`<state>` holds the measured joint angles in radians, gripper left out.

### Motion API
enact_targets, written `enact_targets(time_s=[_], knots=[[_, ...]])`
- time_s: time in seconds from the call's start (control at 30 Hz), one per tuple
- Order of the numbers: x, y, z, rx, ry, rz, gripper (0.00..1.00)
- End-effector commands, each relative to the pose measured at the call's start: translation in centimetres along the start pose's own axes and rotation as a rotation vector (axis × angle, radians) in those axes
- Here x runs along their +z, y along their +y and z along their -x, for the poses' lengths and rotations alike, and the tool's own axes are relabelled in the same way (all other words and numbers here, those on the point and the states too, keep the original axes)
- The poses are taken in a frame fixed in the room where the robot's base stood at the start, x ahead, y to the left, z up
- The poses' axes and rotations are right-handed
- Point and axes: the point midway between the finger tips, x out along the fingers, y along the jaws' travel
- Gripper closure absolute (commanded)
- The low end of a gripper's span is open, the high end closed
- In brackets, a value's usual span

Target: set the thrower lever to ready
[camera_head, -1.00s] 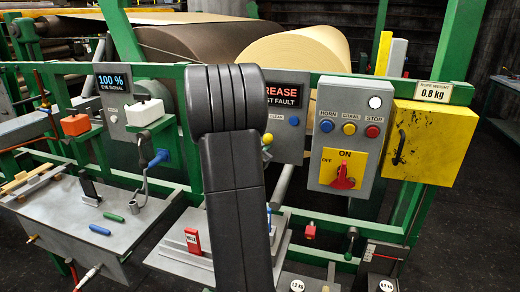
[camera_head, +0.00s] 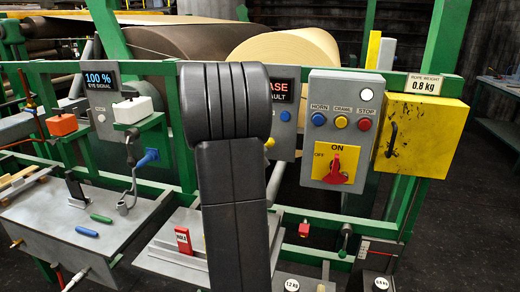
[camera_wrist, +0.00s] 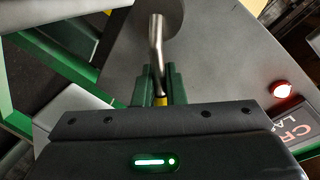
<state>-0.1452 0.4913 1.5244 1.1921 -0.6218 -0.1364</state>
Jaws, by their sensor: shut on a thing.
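In the wrist view a bent metal lever (camera_wrist: 157,45) runs from a round grey hub at the top down between the fingers. A bit of yellow (camera_wrist: 161,101) shows at its lower end. My gripper (camera_wrist: 161,84) is shut on this lever near the yellow end, with a dark green finger on each side. In the head view my arm covers the gripper and the lever. No ready mark shows beside the lever.
In the wrist view a red lamp (camera_wrist: 282,91) and a partly cut-off sign (camera_wrist: 295,125) are at right. In the head view a switch panel (camera_head: 341,130) and a yellow box (camera_head: 421,137) stand right of my arm. A grey bench (camera_head: 60,225) is at left.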

Motion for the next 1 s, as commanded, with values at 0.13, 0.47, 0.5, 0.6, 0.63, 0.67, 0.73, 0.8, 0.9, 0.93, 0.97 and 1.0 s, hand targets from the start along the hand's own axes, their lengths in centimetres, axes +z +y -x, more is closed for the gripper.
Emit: enact_targets(time_s=[0.13,0.47,0.5,0.6,0.63,0.67,0.73,0.8,0.9,0.93,0.97,1.0], knots=[[-1.1,-0.5,-0.1,-0.007,0.022,-0.006,1.00],[-0.9,-0.4,-0.1,-0.005,0.020,-0.005,0.58],[-0.8,-0.4,-0.1,-0.005,0.018,-0.004,0.58],[-0.6,-0.3,-0.1,-0.003,0.014,-0.003,0.58],[-0.6,-0.2,-0.1,-0.003,0.013,-0.003,0.58],[-0.5,-0.2,-0.1,-0.003,0.012,-0.003,0.58],[-0.5,-0.2,0.0,-0.002,0.011,-0.002,0.58],[-0.4,-0.2,0.4,-0.002,0.010,-0.002,0.58],[-0.3,-0.2,1.5,-0.003,0.009,-0.003,0.58],[-0.3,-0.2,2.0,-0.003,0.008,-0.003,0.58],[-0.3,-0.2,2.6,-0.003,0.008,-0.003,0.58],[-0.3,-0.2,3.4,-0.003,0.008,-0.003,0.58]])
